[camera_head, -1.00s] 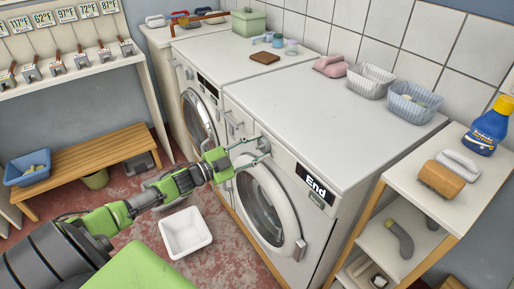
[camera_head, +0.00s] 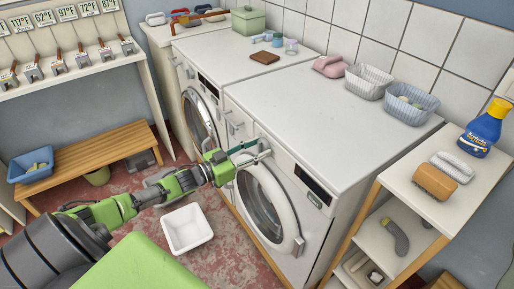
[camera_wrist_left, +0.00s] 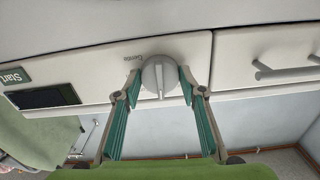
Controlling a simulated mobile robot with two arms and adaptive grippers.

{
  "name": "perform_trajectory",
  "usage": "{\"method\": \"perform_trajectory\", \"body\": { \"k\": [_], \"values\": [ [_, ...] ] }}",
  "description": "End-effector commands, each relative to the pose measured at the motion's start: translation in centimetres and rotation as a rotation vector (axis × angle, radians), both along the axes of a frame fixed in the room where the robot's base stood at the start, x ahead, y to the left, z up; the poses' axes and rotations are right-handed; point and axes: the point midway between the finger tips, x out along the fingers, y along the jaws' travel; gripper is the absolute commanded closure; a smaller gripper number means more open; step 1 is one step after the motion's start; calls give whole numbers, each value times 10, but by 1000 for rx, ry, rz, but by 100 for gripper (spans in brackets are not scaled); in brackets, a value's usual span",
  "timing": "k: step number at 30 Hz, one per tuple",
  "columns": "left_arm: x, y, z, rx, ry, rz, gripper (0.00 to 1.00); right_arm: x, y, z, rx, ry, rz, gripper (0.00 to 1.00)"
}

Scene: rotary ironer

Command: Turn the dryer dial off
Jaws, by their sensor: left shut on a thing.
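The dryer (camera_head: 290,215) is the front white machine with a round door. Its display (camera_head: 313,185) is dark, with no text lit. The display also shows at the left of the wrist view (camera_wrist_left: 42,96). In the wrist view, the round grey dial (camera_wrist_left: 158,76) sits on the white panel, with its ridge close to vertical in the picture. A small label, apparently "Gentle", is beside it. My left gripper (camera_head: 260,150) is shut on the dial, one finger on each side. In the head view the fingers mostly hide the dial. My right gripper is not in view.
A second white machine (camera_head: 195,95) stands behind. A shelf unit (camera_head: 440,195) with a blue bottle (camera_head: 484,130) is at the right. A white basin (camera_head: 185,230) is on the floor, and a wooden bench (camera_head: 95,160) is at the left. Most of the dryer top is clear.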

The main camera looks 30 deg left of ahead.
Motion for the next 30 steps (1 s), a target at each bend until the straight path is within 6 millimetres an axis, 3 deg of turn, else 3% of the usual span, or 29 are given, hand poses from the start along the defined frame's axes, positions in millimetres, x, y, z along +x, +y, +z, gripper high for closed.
{"method": "perform_trajectory", "body": {
  "k": [19,20,21,30],
  "values": [
    [0,0,0,-51,22,-1,84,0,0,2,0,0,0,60],
    [0,0,0,-50,22,-1,57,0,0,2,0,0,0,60],
    [0,0,0,-50,22,-1,47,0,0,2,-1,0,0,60],
    [0,0,0,-51,21,0,45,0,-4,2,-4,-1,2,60]
  ]
}}
